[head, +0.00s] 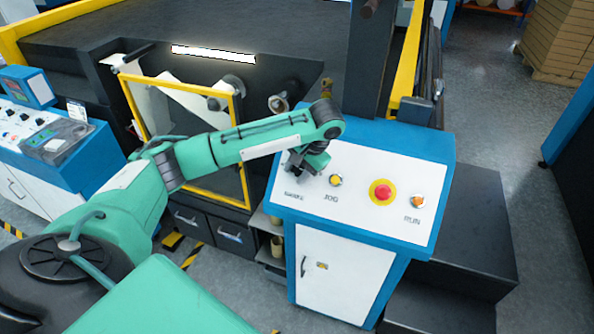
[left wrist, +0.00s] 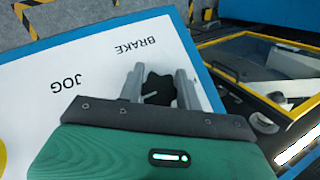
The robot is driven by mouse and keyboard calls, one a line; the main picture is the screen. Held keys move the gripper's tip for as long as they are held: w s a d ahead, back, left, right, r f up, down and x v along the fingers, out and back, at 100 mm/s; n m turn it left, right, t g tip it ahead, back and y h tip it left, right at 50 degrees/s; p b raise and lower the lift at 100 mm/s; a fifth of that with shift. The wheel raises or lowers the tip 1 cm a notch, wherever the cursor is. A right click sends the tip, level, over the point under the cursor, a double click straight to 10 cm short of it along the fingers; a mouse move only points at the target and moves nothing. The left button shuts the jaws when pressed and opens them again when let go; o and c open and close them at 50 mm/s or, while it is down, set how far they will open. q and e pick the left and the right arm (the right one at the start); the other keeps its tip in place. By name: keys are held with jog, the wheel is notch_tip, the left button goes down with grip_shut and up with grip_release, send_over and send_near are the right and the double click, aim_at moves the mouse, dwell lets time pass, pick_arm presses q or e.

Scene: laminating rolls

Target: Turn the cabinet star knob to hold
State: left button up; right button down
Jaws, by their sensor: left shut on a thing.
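The black star knob (left wrist: 158,86) sits on the white sloped top of the blue cabinet (head: 432,171), close to the printed word BRAKE in the left wrist view. My left gripper (left wrist: 160,86) has one finger on each side of the knob and is shut on it. Which way the knob points, and any hold mark, cannot be made out. My right gripper is not in view.
Right of the knob on the panel are a JOG button (head: 336,180), a red emergency button (head: 382,191) and a RUN button (head: 417,201). A yellow-framed guard (head: 242,140) of the machine stands left of the cabinet. Grey floor is free at the far right.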

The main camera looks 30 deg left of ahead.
pick_arm(q)
jog(key=shift+s+f, duration=0.1)
jog(key=shift+f, duration=0.05)
dwell(0.3)
jog(key=o, duration=1)
jog(key=shift+d+r, duration=0.15)
jog(key=shift+r, duration=0.45)
jog(key=v, duration=1.2)
jog(key=shift+d+r+b, duration=0.2)
jog(key=shift+d+b, duration=0.05)
jog(key=shift+b, duration=0.15)
jog(key=shift+d+f, duration=0.1)
